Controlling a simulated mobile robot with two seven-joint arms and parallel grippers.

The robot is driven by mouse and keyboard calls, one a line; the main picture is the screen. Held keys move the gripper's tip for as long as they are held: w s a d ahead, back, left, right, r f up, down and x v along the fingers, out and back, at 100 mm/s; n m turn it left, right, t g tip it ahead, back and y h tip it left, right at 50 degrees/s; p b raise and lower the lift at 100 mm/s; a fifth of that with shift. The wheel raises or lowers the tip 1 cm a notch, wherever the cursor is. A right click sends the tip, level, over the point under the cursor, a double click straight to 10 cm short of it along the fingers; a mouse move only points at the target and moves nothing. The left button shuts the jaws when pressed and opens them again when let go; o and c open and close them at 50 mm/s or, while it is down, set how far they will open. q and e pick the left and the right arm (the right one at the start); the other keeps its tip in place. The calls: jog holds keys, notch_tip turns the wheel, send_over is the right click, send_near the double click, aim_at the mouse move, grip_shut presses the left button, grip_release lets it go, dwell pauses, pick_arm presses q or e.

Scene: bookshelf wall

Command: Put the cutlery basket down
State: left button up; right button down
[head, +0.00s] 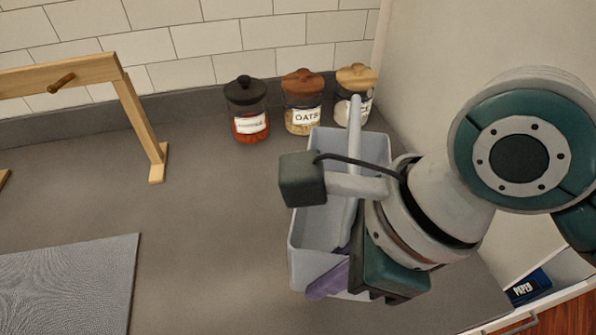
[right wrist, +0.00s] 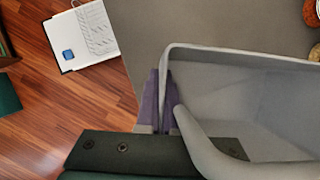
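The cutlery basket (head: 306,243) is a light grey open box with a tall curved handle, at the right of the counter in the head view. It also fills the right of the right wrist view (right wrist: 235,85). My right gripper (head: 337,268) is at its near end, with one purple finger outside the wall and one inside. In the right wrist view its purple fingers (right wrist: 160,105) look closed on that wall. The basket looks roughly upright. Its underside is hidden, so I cannot tell whether it touches the counter. My left gripper is not in view.
Three lidded jars stand behind the basket: a red one (head: 247,112), oats (head: 303,103) and a third (head: 353,97) partly hidden. A wooden stand (head: 140,115) and a grey mat (head: 70,285) lie left. The counter (head: 215,230) between is clear. A blue box (head: 529,288) sits lower right.

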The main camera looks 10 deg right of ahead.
notch_tip(320, 180, down, 8)
jog(key=shift+b, duration=0.9)
jog(key=shift+f+b, duration=0.55)
jog(key=shift+f, duration=1.2)
jog(key=c, duration=1.1)
grip_release()
jog(key=shift+f, duration=0.1)
